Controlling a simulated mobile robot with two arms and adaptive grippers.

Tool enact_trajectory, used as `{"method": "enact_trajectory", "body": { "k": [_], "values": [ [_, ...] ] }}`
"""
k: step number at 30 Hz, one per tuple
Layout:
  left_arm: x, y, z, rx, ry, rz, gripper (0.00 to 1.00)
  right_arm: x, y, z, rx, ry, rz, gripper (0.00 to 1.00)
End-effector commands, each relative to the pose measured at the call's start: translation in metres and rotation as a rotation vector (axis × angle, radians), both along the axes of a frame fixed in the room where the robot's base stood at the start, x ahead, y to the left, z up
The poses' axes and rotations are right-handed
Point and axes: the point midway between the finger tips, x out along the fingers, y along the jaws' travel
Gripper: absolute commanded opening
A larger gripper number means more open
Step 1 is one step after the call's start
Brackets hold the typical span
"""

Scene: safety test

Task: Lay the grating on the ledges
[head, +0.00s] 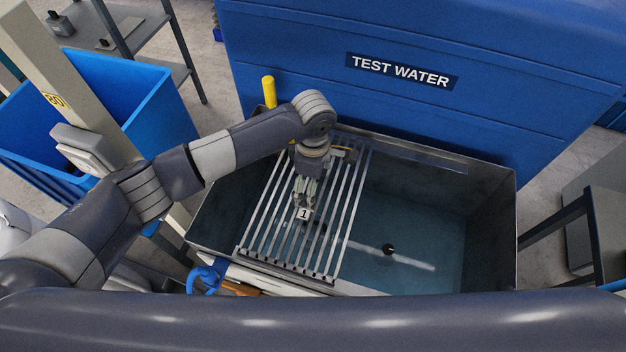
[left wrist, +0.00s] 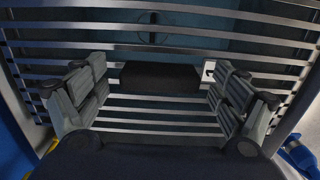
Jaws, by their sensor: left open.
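The grating (head: 352,214), a rack of pale metal bars, lies across the left part of an open metal tank (head: 516,215), spanning from the back edge to the front edge. Its ends appear to be at the ledges; whether both ends bear fully on them I cannot tell. A tag marked 1 (head: 303,214) is at its middle. My left gripper (head: 304,194) points down over the middle of the grating. In the left wrist view the gripper (left wrist: 158,98) is open, its fingers on either side of a black block (left wrist: 160,77) among the bars. My right gripper is out of view.
A blue TEST WATER container (head: 420,110) stands behind. A yellow post (head: 269,92) rises at the back left corner. A blue bin (head: 120,105) is at left.

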Motion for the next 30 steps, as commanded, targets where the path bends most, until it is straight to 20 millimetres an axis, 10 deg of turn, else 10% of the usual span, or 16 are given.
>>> {"method": "enact_trajectory", "body": {
  "k": [8,30],
  "values": [
    [0.000,0.000,0.005,0.001,0.000,0.000,0.90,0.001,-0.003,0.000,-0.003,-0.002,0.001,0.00],
    [0.000,0.000,0.119,0.001,0.000,0.001,0.90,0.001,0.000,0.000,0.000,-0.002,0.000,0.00]
  ]
}}
